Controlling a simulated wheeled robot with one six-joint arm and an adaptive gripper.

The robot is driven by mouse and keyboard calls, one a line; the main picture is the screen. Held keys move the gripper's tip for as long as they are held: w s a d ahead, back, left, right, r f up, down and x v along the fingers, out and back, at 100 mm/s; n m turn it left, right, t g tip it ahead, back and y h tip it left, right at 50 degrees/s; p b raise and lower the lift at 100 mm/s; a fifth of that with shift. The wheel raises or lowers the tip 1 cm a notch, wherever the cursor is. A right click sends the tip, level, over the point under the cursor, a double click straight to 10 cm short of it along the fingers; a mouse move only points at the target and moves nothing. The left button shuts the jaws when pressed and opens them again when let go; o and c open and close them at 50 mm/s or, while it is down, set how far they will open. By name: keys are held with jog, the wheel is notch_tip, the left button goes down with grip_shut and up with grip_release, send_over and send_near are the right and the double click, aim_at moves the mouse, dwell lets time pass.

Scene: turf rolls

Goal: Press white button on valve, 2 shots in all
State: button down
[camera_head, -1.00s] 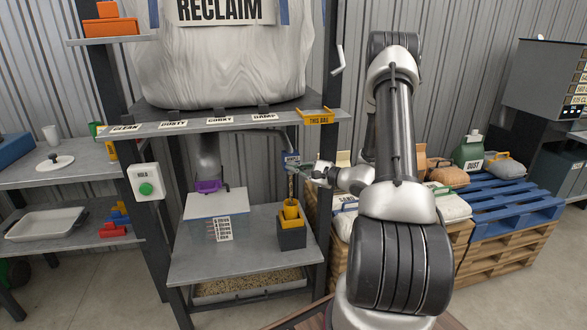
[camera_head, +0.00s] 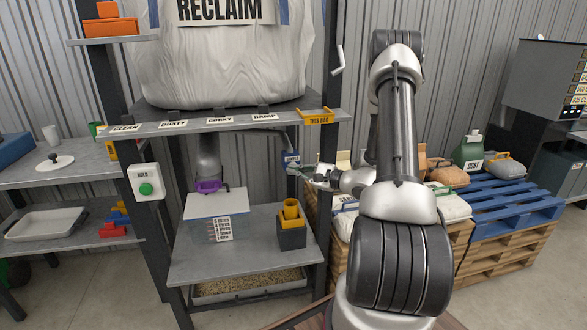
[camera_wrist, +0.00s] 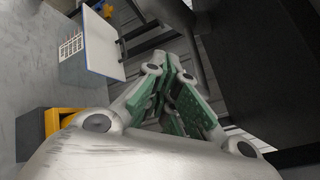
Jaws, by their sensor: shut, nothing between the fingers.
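The valve (camera_head: 291,157) shows as a small blue and white block at the end of the grey pipe, under the shelf edge. Its white button cannot be made out. My gripper (camera_head: 298,169) is shut and empty, its fingertips close by the valve's lower right; I cannot tell whether they touch it. In the wrist view the green-padded fingers of my gripper (camera_wrist: 172,62) come together beside dark pipework. A yellow cup (camera_head: 291,209) stands in a dark, yellow-rimmed holder below the valve.
A clear, white-lidded bin (camera_head: 208,229) stands left of the cup on the grey lower shelf (camera_head: 245,262). The dark post (camera_head: 326,215) rises just right of the cup. A green button box (camera_head: 146,187) hangs at left. Pallets with sacks (camera_head: 510,205) stand at right.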

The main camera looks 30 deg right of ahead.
jog(key=s, duration=0.2)
jog(key=s+a, duration=0.1)
jog(key=s, duration=0.1)
jog(key=shift+s+a, duration=0.2)
jog(key=shift+s, duration=0.2)
dwell(0.4)
